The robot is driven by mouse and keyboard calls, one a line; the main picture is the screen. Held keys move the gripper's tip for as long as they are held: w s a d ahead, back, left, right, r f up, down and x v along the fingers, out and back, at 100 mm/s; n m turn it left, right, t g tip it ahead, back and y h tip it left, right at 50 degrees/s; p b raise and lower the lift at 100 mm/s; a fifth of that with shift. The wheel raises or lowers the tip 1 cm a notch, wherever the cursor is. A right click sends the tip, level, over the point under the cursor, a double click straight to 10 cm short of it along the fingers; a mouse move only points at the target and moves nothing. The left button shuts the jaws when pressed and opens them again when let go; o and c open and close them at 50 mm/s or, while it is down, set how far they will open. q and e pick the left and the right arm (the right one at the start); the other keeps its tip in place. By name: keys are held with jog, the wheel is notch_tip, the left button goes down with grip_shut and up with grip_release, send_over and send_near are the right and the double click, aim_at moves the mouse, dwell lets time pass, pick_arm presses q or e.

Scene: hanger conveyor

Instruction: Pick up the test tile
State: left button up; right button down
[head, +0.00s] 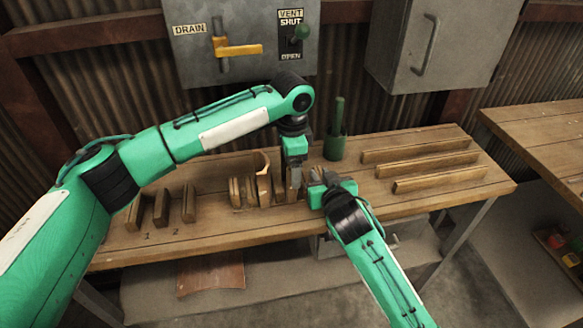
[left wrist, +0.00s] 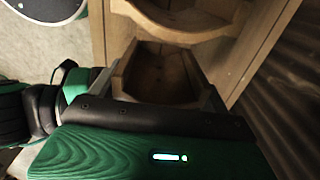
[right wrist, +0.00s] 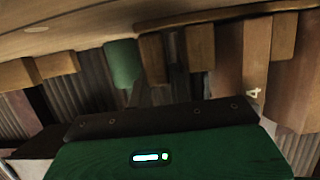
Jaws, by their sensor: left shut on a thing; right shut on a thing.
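My left gripper (head: 294,188) points down among a row of upright wooden pieces near the middle of the bench. In the left wrist view its jaws (left wrist: 168,98) are shut on a hollow wooden piece (left wrist: 158,65), beside another piece with a curved edge (left wrist: 185,18). My right gripper (head: 317,186) is just right of the left one, low at the row's right end. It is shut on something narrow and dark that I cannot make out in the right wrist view. I cannot tell which piece is the test tile; it may be hidden by the grippers.
The wooden bench (head: 225,232) carries wooden blocks (head: 161,208) at the left by numbers 1 and 2. A green container (head: 335,147) stands behind my right gripper. Several long slats (head: 420,165) lie at the right. A grey panel with a yellow drain lever (head: 238,50) hangs behind.

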pick_arm(q)
notch_tip(320, 180, up, 7)
jog(key=s+d, duration=0.2)
jog(key=s, duration=1.7)
jog(key=shift+s+d, duration=0.25)
jog(key=shift+s, duration=0.15)
pick_arm(e)
jog(key=c, duration=1.2)
grip_release()
